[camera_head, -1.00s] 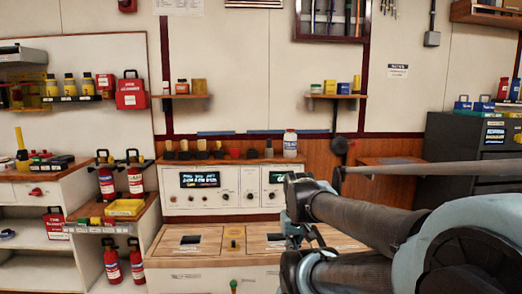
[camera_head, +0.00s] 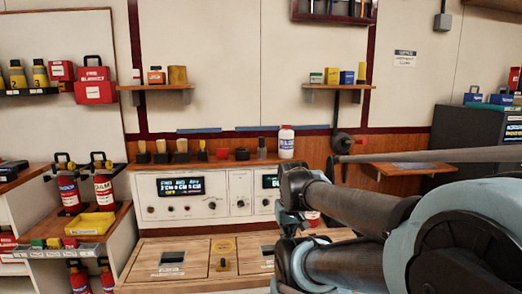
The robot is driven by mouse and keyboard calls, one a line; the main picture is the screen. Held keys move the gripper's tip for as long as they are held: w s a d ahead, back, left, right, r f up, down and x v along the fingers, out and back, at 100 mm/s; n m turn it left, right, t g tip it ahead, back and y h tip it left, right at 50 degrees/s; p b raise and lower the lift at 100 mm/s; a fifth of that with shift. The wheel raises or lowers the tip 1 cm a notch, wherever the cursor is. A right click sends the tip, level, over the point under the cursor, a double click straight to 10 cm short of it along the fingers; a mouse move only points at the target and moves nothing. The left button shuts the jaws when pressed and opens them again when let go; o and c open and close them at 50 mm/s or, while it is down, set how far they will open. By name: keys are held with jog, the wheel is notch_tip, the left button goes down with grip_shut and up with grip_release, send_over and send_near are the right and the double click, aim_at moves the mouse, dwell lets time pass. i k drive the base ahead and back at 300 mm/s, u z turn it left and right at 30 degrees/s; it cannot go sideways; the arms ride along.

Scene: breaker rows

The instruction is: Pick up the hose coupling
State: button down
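I cannot pick out the hose coupling with certainty in the head view. A small brass-coloured piece (camera_head: 223,265) stands upright on the wooden bench top (camera_head: 200,247) between two dark inset panels, but I cannot tell what it is. My arm reaches in from the right, its dark links and blue-grey joints covering the right part of the bench. My gripper's fingertips do not show, so nothing can be seen in its grasp.
A white control console (camera_head: 215,196) stands behind the bench, with several brushes, a red item and a white bottle (camera_head: 286,142) on its ledge. At left are two red-and-white extinguishers (camera_head: 103,185) and a yellow tray (camera_head: 90,223). Wall shelves (camera_head: 155,88) hang above.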

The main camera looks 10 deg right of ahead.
aim_at(261, 146)
jog(key=k, duration=1.25)
jog(key=z, duration=0.6)
jog(key=i, duration=1.8)
jog(key=u, duration=0.1)
